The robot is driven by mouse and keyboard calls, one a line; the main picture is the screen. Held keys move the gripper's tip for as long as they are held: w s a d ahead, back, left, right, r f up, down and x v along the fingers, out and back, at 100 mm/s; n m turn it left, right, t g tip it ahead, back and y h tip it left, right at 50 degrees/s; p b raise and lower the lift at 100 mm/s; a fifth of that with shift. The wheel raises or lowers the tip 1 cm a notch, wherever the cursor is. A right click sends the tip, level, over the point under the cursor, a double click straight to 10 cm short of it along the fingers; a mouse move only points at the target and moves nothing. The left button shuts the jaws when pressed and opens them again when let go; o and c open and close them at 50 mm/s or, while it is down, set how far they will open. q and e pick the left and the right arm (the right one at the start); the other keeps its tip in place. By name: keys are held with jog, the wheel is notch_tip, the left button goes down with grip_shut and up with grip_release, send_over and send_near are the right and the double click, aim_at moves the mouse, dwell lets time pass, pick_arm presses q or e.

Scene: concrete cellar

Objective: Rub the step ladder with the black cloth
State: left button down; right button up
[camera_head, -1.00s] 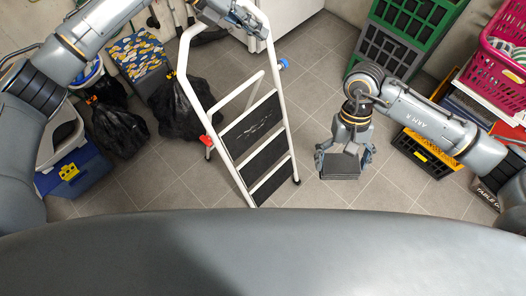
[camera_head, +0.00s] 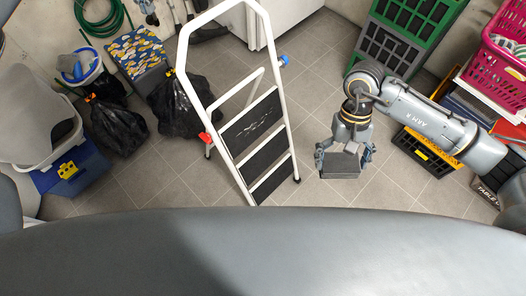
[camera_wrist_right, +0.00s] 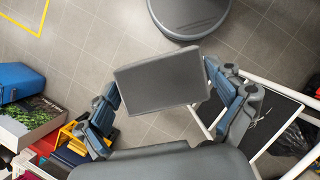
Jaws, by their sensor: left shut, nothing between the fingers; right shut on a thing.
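The step ladder (camera_head: 253,125) stands open at the middle of the head view, with a white frame and black steps. Part of it shows at the right of the right wrist view (camera_wrist_right: 276,112). My right gripper (camera_head: 344,157) is right of the ladder, apart from it, pointing down. My left gripper is out of view.
Black bags (camera_head: 184,105) and a blue bin (camera_head: 75,168) stand left of the ladder. Green and black crates (camera_head: 396,42), a yellow-rimmed black crate (camera_head: 425,150) and a pink basket (camera_head: 500,65) are at the right. Tiled floor (camera_head: 310,85) is clear between the ladder and my right gripper.

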pick_arm(q)
jog(key=shift+f+b, duration=0.85)
jog(key=shift+f, duration=0.8)
pick_arm(e)
jog(key=shift+f, duration=1.15)
pick_arm(q)
jog(key=shift+f+b, duration=1.65)
jog(key=shift+f, duration=1.35)
pick_arm(e)
jog(key=shift+f, duration=1.65)
jog(key=shift+r+p, duration=2.05)
pick_arm(q)
notch_tip(320, 180, up, 6)
jog(key=shift+r, duration=0.1)
notch_tip(320, 180, up, 12)
